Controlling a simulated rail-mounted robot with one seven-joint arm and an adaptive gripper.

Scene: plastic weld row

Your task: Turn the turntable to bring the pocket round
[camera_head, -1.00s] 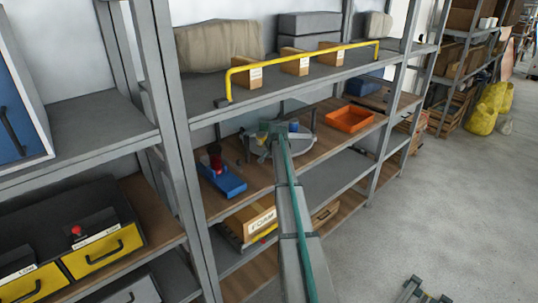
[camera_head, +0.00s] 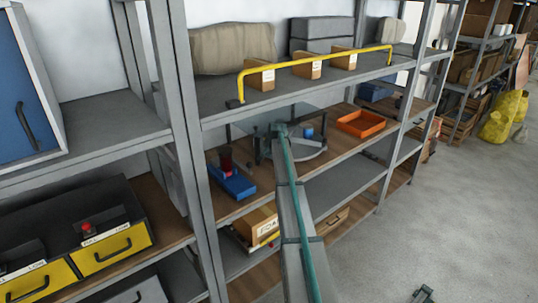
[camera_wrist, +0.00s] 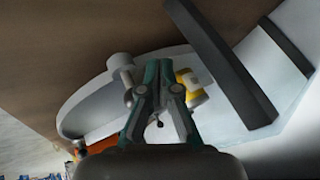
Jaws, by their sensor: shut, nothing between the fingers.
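The grey round turntable (camera_head: 308,152) sits on the wooden middle shelf behind a clear guard with dark posts. A small blue part (camera_head: 308,132) stands on it in the head view. In the wrist view the turntable (camera_wrist: 95,92) fills the middle, with a grey upright peg (camera_wrist: 121,68) left of my fingers and a yellow cylinder (camera_wrist: 193,84) just right of them. My gripper (camera_wrist: 159,66) is shut and empty between these two, over the disc. I cannot tell whether it touches the peg. In the head view my arm hides most of my gripper (camera_head: 278,131). The pocket is not clear.
A dark guard bar (camera_wrist: 222,62) runs close to the right of my gripper. A blue holder (camera_head: 234,184) with a red part stands left of the turntable, an orange tray (camera_head: 362,124) right. The upper shelf with its yellow rail (camera_head: 315,67) is above.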

